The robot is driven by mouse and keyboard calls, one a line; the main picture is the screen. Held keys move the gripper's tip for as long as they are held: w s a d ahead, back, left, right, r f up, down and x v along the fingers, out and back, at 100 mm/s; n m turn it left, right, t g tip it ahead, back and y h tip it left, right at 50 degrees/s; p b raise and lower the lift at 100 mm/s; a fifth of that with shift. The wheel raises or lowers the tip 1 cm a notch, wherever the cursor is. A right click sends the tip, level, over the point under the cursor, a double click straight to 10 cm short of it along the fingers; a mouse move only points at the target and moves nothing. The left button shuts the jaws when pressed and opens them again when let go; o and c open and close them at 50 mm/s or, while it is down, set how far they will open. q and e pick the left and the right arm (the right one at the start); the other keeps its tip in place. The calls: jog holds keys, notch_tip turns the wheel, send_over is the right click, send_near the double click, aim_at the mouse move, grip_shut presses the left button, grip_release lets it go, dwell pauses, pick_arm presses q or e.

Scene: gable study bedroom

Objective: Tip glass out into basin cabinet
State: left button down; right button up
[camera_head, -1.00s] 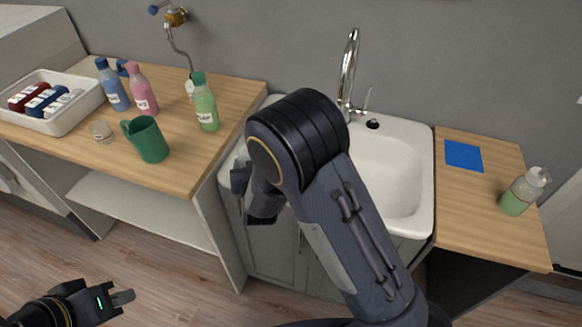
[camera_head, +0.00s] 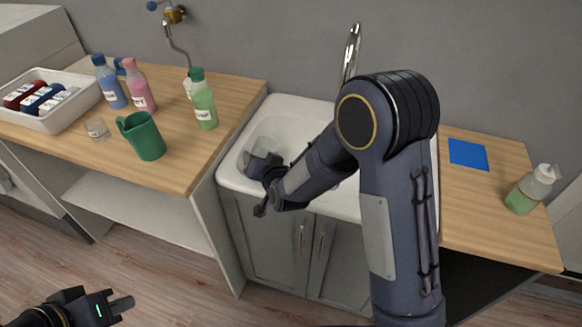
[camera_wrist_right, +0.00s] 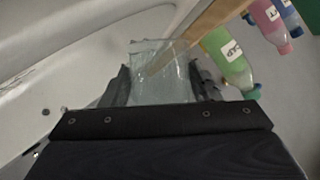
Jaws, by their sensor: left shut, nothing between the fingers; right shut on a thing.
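My right gripper (camera_head: 258,160) is shut on a clear glass (camera_head: 266,146) above the left part of the white basin of the basin cabinet (camera_head: 285,108). In the right wrist view the glass (camera_wrist_right: 160,75) sits between the two fingers (camera_wrist_right: 160,85), with the basin (camera_wrist_right: 70,60) behind it. I cannot tell how far the glass is tilted, and no liquid shows in it. My right arm hides much of the basin. My left gripper (camera_head: 122,304) is shut and empty, low at the bottom left above the floor.
The left counter holds a green mug (camera_head: 142,136), a small glass jar (camera_head: 97,129), green (camera_head: 204,105), pink (camera_head: 139,88) and blue (camera_head: 110,84) bottles and a white tray (camera_head: 62,118). A tap (camera_head: 350,55) stands behind the basin. A soap dispenser (camera_head: 524,192) and blue cloth (camera_head: 468,154) are at right.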

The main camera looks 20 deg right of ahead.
jog(key=shift+d+f+m+y, duration=0.2)
jog(key=shift+d+m+y, duration=0.1)
jog(key=shift+d+m, duration=0.1)
jog(key=shift+w+r, duration=0.1)
jog(key=shift+r, duration=0.25)
jog(key=shift+r+m+y, duration=0.2)
jog(key=shift+m+y, duration=0.2)
jog(key=shift+f, duration=0.15)
jog(key=shift+a+f+m+y, duration=0.15)
jog(key=shift+m+y, duration=0.25)
jog(key=shift+m, duration=0.2)
jog(key=shift+r+m+y+p, duration=0.5)
jog(key=shift+m+p, duration=0.1)
jog(key=shift+p, duration=0.4)
jog(key=shift+d+f+m+y, duration=0.2)
jog(key=shift+f+m+y, duration=0.1)
jog(key=shift+m, duration=0.3)
jog(key=shift+d+f+m+y+p, duration=0.25)
jog(key=shift+d+m+y+p, duration=0.25)
jog(key=shift+d+m+p, duration=0.15)
dwell(0.6)
jog(key=shift+w+d+r+m+t+y+b, duration=0.1)
jog(key=shift+d+r+m+t+y+b, duration=0.25)
jog(key=shift+m+b, duration=0.35)
dwell(0.5)
